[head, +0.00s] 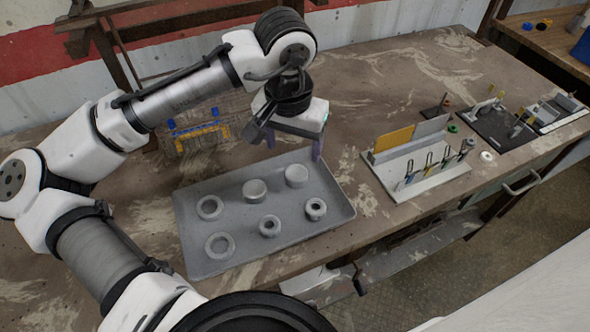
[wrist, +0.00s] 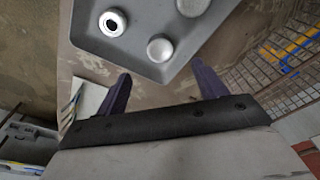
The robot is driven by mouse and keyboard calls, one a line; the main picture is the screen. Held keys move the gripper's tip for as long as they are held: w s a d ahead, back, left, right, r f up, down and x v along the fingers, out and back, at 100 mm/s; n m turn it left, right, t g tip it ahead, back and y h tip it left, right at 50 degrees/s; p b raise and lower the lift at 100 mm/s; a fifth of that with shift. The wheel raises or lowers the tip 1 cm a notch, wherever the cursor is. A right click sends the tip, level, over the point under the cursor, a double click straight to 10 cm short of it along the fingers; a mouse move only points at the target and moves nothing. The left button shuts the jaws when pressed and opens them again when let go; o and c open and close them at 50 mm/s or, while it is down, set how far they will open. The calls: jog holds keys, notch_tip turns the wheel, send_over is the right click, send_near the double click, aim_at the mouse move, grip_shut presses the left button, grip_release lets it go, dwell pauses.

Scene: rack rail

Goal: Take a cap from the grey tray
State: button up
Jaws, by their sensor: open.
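The grey tray (head: 335,190) lies on the bench and holds several round grey pieces. Two have closed tops and look like caps: one (head: 296,175) near the far right corner, one (head: 254,190) left of it. The others have open centres, such as a thick ring (head: 316,208) at the right and a flat ring (head: 219,245) at the front left. My gripper (head: 294,149) is open and empty, above the tray's far edge. In the wrist view its fingers (wrist: 161,72) flank the tray's edge, with the nearer cap (wrist: 160,48) just beyond them.
A white rack (head: 425,170) with upright panels and small hooks stands right of the tray. Dark fixtures (head: 495,125) and small rings lie farther right. A wire basket (head: 190,130) with blue and yellow parts is behind the tray, left of my gripper.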

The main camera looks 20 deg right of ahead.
aim_at(296, 173)
jog(key=f, duration=0.6)
jog(key=w+d+f+p, duration=0.1)
jog(key=f, duration=0.2)
jog(key=shift+f, duration=0.4)
jog(key=shift+c, duration=0.3)
jog(key=shift+w, duration=0.1)
jog(key=c, duration=1)
